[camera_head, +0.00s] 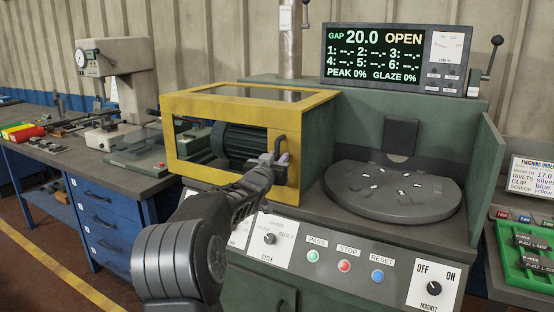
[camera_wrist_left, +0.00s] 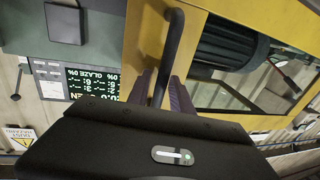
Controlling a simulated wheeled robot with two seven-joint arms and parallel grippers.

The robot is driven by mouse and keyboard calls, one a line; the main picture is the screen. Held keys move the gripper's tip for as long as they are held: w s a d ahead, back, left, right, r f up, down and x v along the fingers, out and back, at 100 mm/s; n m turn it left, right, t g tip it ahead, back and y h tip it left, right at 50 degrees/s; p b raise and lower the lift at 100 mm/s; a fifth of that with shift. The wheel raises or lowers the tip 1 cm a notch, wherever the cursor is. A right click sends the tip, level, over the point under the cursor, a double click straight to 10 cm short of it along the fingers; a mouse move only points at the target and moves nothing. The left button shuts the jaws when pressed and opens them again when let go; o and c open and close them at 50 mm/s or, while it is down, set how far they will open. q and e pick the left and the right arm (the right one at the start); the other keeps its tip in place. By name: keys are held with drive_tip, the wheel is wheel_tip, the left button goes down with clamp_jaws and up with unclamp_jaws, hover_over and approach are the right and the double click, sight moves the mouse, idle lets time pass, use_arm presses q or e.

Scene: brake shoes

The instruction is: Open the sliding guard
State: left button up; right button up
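The sliding guard (camera_head: 173,146) is a yellow frame with clear panes, at the left of the machine in the head view, over a dark finned motor (camera_head: 240,142). The round grey plate (camera_head: 395,207) to its right is uncovered. The guard's dark bar handle (camera_head: 281,143) is on its right front; it also shows in the left wrist view (camera_wrist_left: 173,45). My left gripper (camera_head: 273,160) is at the handle, its purple fingers (camera_wrist_left: 160,92) on either side of the bar, seemingly with small gaps. Its contact with the bar is hard to see. My right gripper is not in view.
The display (camera_head: 395,60) reads GAP 20.0 OPEN. A front panel holds a green button (camera_head: 313,256), a red button (camera_head: 344,265), a blue button (camera_head: 377,276) and a magnet knob (camera_head: 434,288). A cluttered bench (camera_head: 150,180) stands left; a green tray (camera_head: 525,262) lies right.

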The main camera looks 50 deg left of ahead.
use_arm(q)
drive_tip(key=shift+o, duration=0.8)
drive_tip(key=shift+s+d, duration=0.1)
drive_tip(key=b+v, duration=0.1)
drive_tip(key=v, duration=0.6)
drive_tip(key=shift+s+d, duration=0.15)
drive_tip(key=shift+s, duration=0.1)
